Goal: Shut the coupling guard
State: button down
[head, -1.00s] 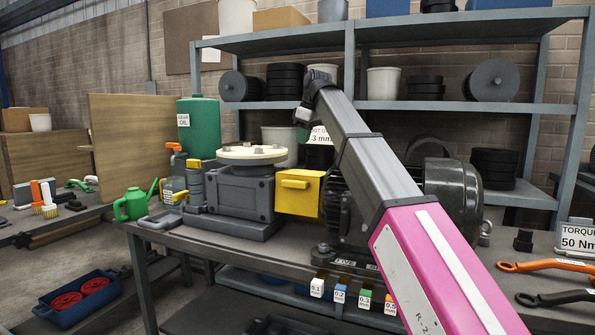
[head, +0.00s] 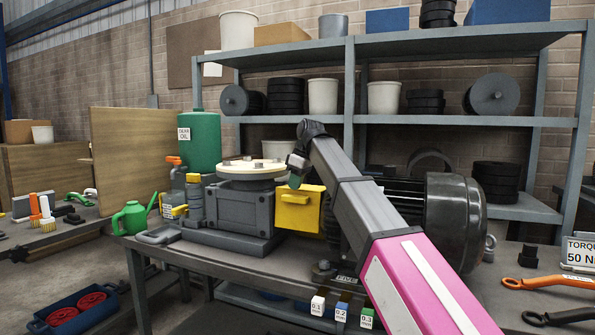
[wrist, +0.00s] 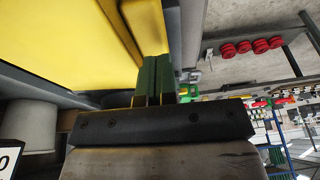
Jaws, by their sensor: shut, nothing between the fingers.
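The coupling guard (head: 311,214) is a yellow box with a bar handle, between the grey gearbox (head: 238,208) and the dark motor (head: 455,208). I cannot tell for certain how far it stands open. My gripper (head: 295,179) is at the guard's upper edge in the head view, partly covering it. In the wrist view the guard's yellow face (wrist: 60,38) fills the upper left. The green fingers of my gripper (wrist: 156,62) are shut with nothing between them, close beside the yellow handle (wrist: 143,28). I cannot tell whether they touch it.
A pale round disc (head: 250,170) tops the gearbox. A green oil tank (head: 200,145) and green can (head: 132,218) stand to the left. Labelled blocks (head: 342,312) line the bench front. Wrenches (head: 550,284) lie at right. A loaded shelf (head: 470,121) stands behind.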

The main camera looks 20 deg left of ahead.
aim_at(294, 196)
jog(key=shift+s+f, duration=0.1)
jog(key=shift+f, duration=0.65)
jog(key=shift+s+f+t, duration=0.25)
jog(key=shift+f+t, duration=0.35)
jog(key=shift+f, duration=0.05)
jog(key=shift+d+f+t, duration=0.1)
jog(key=shift+f+t, duration=0.2)
jog(key=shift+f, duration=0.1)
jog(key=shift+w+f, duration=0.1)
jog(key=shift+f, duration=0.05)
